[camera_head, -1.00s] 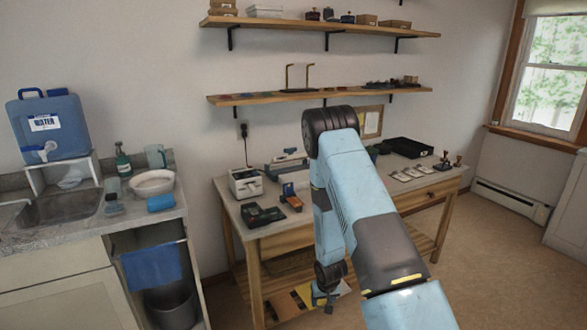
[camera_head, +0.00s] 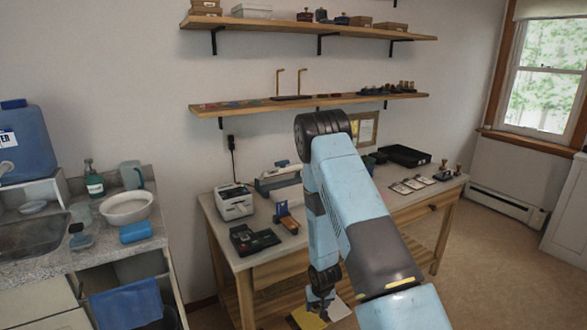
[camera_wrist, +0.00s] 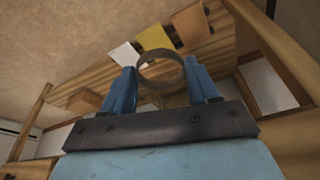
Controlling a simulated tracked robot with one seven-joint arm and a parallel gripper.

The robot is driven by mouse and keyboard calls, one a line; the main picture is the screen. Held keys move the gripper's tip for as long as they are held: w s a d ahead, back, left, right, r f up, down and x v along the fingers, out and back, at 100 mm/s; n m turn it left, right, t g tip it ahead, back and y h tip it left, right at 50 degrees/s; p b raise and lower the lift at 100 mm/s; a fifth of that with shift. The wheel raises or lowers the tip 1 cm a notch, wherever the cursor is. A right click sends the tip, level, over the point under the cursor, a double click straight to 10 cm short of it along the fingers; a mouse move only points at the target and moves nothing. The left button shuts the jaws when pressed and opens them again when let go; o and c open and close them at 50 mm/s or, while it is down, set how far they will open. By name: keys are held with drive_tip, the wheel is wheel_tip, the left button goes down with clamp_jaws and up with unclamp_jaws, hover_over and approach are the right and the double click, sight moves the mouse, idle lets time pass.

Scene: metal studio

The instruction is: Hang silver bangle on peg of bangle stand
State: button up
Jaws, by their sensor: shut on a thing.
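My gripper (camera_head: 321,304) hangs low in front of the workbench in the head view, below my bent arm. In the wrist view my gripper (camera_wrist: 162,88) is shut on the silver bangle (camera_wrist: 162,86), a plain ring that looks dull grey-brown here and stands between the two blue fingers. The bangle cannot be made out in the head view. A stand with two upright brass-coloured pegs (camera_head: 299,83), probably the bangle stand, is on the lower wall shelf, well above and behind my gripper. The pegs look bare.
The lower shelf (camera_head: 235,106) also holds flat coloured pieces and dark items at its right. The workbench (camera_head: 222,223) carries a white device (camera_head: 235,201), a black tray (camera_head: 404,156) and small tools. A sink counter stands left; floor is open at right.

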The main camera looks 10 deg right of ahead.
drive_tip(key=shift+a, duration=0.4)
drive_tip(key=shift+a+t+h, duration=0.15)
drive_tip(key=shift+t+h, duration=0.15)
